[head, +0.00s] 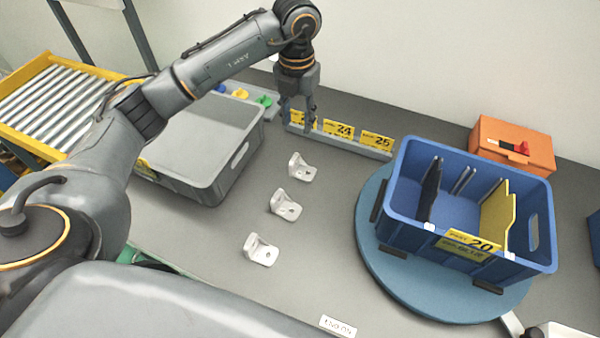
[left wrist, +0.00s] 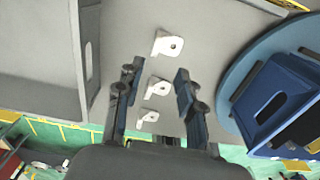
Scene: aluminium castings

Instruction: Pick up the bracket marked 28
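Three white brackets stand in a row on the grey table: a back one (head: 300,168), a middle one (head: 287,204) and a front one (head: 262,250). No number is readable on any of them, so I cannot tell which is marked 28. My left gripper (head: 298,122) points down above the table, behind the back bracket, near the label rail. In the left wrist view its fingers (left wrist: 156,72) are apart with nothing gripped. The brackets also show there, at the top (left wrist: 167,44), middle (left wrist: 159,89) and bottom (left wrist: 151,116). My right gripper is not seen.
A grey bin (head: 190,175) stands left of the brackets. A blue crate (head: 480,267) labelled 20 sits on a blue turntable (head: 385,265) to the right. A rail (head: 350,147) with yellow number labels and an orange box (head: 513,145) are behind. The table front is mostly clear.

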